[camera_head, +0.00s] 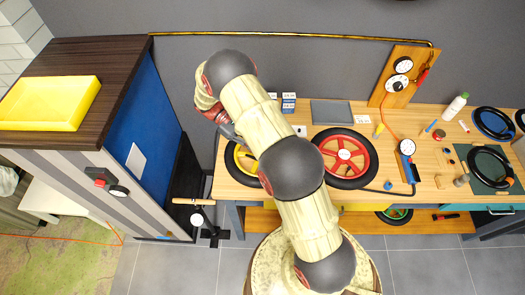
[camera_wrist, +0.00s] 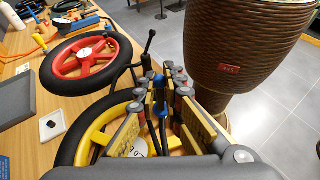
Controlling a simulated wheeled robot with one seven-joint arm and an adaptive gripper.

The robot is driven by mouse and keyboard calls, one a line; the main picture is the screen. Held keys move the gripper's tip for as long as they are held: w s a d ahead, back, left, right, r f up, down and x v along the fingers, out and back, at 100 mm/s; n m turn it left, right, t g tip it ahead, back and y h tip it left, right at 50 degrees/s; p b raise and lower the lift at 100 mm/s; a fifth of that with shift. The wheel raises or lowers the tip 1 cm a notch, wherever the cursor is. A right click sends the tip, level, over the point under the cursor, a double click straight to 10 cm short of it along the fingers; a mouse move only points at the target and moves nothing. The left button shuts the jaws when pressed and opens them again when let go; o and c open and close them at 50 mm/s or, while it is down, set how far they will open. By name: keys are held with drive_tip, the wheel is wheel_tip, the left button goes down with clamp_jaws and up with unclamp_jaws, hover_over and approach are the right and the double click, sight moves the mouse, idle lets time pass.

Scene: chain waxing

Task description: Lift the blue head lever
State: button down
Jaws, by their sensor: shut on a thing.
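In the wrist view, the blue head lever (camera_wrist: 159,83) is a small blue and black piece between the fingertips of my gripper (camera_wrist: 164,92). The fingers are shut on it, and they hide part of it. Black tubing or a rod (camera_wrist: 150,42) rises just beyond it. The piece is above the rim area of a wheel with yellow spokes (camera_wrist: 98,135); whether it touches the wheel is unclear. In the head view, the yellow wheel (camera_head: 233,158) is partly covered by my arm, and the fingertips and lever are hidden.
A red-spoked wheel (camera_head: 343,156) lies beside the yellow one on the wooden bench (camera_head: 300,112). A blue pump with a gauge (camera_head: 407,147) stands farther right, with a black hose (camera_head: 378,191) near the front edge. A grey plate (camera_head: 331,113) lies behind.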

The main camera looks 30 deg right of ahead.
drive_tip(key=shift+w+g, duration=0.1)
drive_tip(key=shift+g, duration=0.2)
drive_tip(key=c, duration=2)
unclamp_jaws()
drive_tip(key=shift+o, duration=0.2)
drive_tip(key=v, duration=1.2)
drive_tip(key=shift+a, duration=0.1)
